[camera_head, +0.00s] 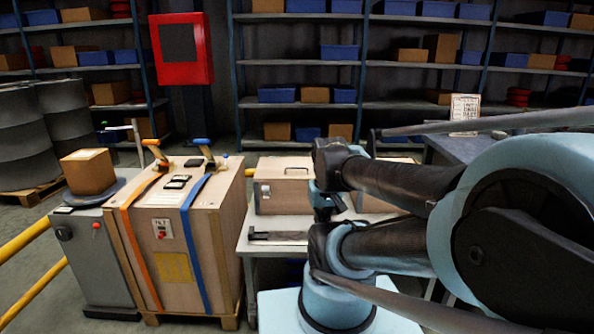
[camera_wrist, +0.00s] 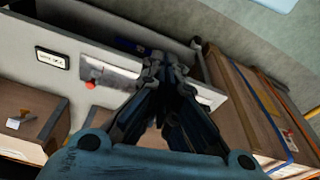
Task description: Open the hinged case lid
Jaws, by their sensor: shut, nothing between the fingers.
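The wooden case (camera_head: 282,190) stands on the light bench in the head view. Its lid (camera_head: 284,166) looks shut, and a metal latch plate (camera_head: 265,191) shows on its front. In the wrist view a wooden box (camera_wrist: 28,118) with a small pale plate is at the lower left; I cannot tell for sure that it is the same case. My gripper (camera_wrist: 170,62) is shut and empty in the middle of the wrist view, apart from that box.
A tall wooden crate (camera_head: 205,240) with orange and blue straps stands close to the left. A grey cabinet (camera_head: 95,255) is beyond it. Shelves and a red wall box (camera_head: 181,48) are behind.

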